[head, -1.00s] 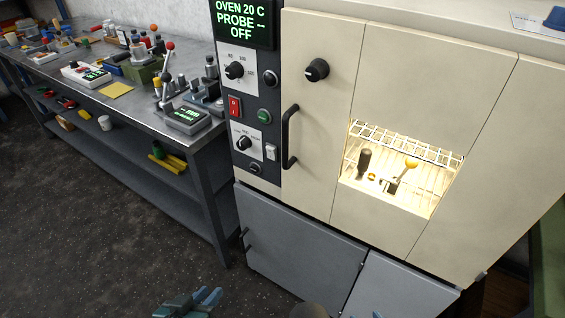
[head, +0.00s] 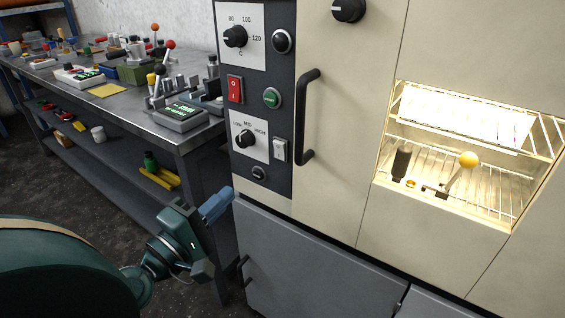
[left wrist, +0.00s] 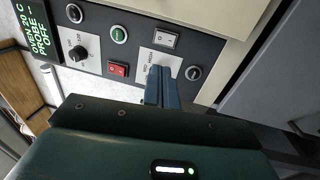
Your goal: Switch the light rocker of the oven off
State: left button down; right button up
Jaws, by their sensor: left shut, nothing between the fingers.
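The oven (head: 340,120) has a dark control panel with a white light rocker (head: 280,149) beside the LOW-MID-HIGH knob (head: 245,139). The rocker also shows in the left wrist view (left wrist: 165,39). The oven window (head: 465,165) is brightly lit inside. My left gripper (head: 217,207) is shut and empty, below and left of the rocker in the head view, apart from it. In the left wrist view its fingers (left wrist: 162,78) point toward the panel and hide the LOW-MID-HIGH knob. My right gripper is out of view.
A red switch (head: 235,89), a green button (head: 272,98) and a small dark knob (head: 260,172) are near the rocker. The door handle (head: 308,115) juts out to its right. A metal workbench (head: 125,110) with instruments stands at the left.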

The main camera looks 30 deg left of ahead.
aim_at(277, 147)
pick_arm(q)
jog(key=shift+r, duration=0.1)
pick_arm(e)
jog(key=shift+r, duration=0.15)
